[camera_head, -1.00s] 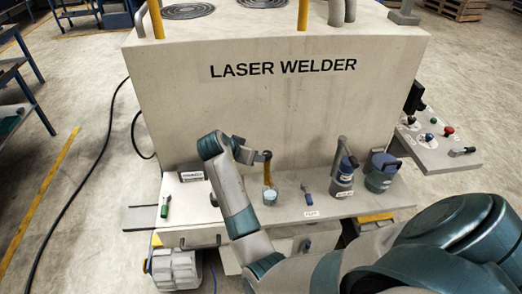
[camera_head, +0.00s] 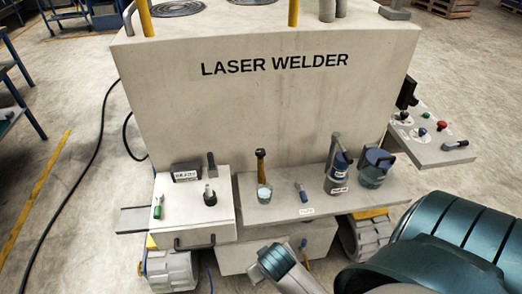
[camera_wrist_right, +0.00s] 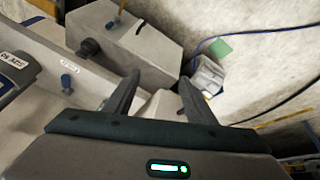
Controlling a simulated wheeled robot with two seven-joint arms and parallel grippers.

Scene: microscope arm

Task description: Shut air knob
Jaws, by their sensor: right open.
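The head view shows a small blue-handled knob (camera_head: 302,192) upright on the shelf, with a white label in front of it. A black knob (camera_head: 210,198) with a pale stem is on the left box top. A small knob (camera_head: 304,243) is on the front below the shelf. The labels are too small to read, so I cannot tell which is the air knob. My right gripper (camera_wrist_right: 158,97) is open and empty in the right wrist view, apart from the blue knob (camera_wrist_right: 68,81) and black knob (camera_wrist_right: 88,48) there. My left gripper is out of view.
The laser welder (camera_head: 275,100) stands behind the shelf (camera_head: 275,212). A green-handled tool (camera_head: 158,207) is on the left box. A side panel (camera_head: 440,150) with buttons is at right.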

